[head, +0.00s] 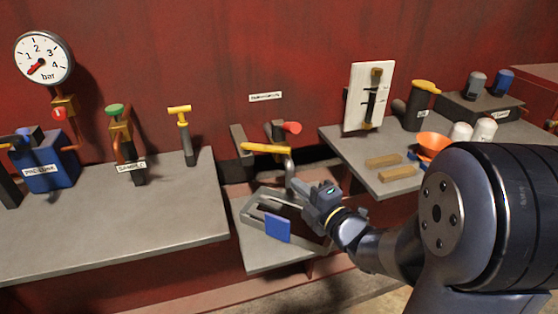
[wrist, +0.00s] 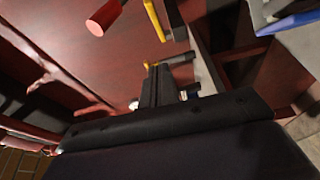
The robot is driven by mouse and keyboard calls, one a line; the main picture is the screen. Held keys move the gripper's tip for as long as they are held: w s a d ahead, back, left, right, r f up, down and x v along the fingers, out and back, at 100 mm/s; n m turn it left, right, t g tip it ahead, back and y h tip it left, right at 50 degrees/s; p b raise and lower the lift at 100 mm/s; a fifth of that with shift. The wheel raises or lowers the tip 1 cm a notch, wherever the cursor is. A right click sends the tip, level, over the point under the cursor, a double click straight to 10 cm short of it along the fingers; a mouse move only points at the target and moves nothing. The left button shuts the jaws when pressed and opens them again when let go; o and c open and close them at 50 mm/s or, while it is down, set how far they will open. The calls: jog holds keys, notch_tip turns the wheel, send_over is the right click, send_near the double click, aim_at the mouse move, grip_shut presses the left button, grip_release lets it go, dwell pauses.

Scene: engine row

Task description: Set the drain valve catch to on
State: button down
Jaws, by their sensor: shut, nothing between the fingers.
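A small label (head: 265,96), too blurred to read surely, is on the red wall above a group of fittings. Below it are a yellow lever (head: 265,148), lying nearly level, and a red-tipped handle (head: 291,127) pointing right. I cannot tell which part is the drain valve catch, or its setting. In the wrist view, a red-tipped handle (wrist: 105,17) and a yellow bar (wrist: 154,20) show beyond the fingers. My gripper (head: 298,185) is shut and empty, just below and right of the yellow lever. Its dark fingers (wrist: 158,82) are together in the wrist view; contact is unclear.
A low grey shelf (head: 262,255) below carries a grey frame with a blue plate (head: 278,228). Grey benches flank the gap, the left one (head: 90,230) holding valves. The right bench holds wooden blocks (head: 383,160), an orange funnel (head: 434,142) and a white slotted panel (head: 357,110).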

aim_at(284, 153)
jog(key=x, duration=0.4)
jog(key=d+p+x, duration=0.1)
jog(key=x, duration=0.3)
jog(key=w+x, duration=0.1)
jog(key=x, duration=0.3)
jog(key=shift+d, duration=0.45)
jog(key=shift+w+d, duration=0.1)
jog(key=shift+w, duration=0.5)
jog(key=shift+w+d, duration=0.1)
jog(key=shift+w+d+f+n+g+y, duration=0.1)
jog(key=shift+w+d+n+g+y, duration=0.2)
jog(key=shift+w+n+g+y, duration=0.45)
jog(key=shift+w+d+n+g+y, duration=0.35)
jog(key=shift+w+n+g+y, duration=0.15)
jog(key=shift+n+g+y, duration=0.45)
jog(key=shift+w+d+b, duration=0.15)
jog(key=shift+w+b, duration=0.5)
jog(key=shift+w, duration=0.6)
jog(key=shift+t, duration=0.3)
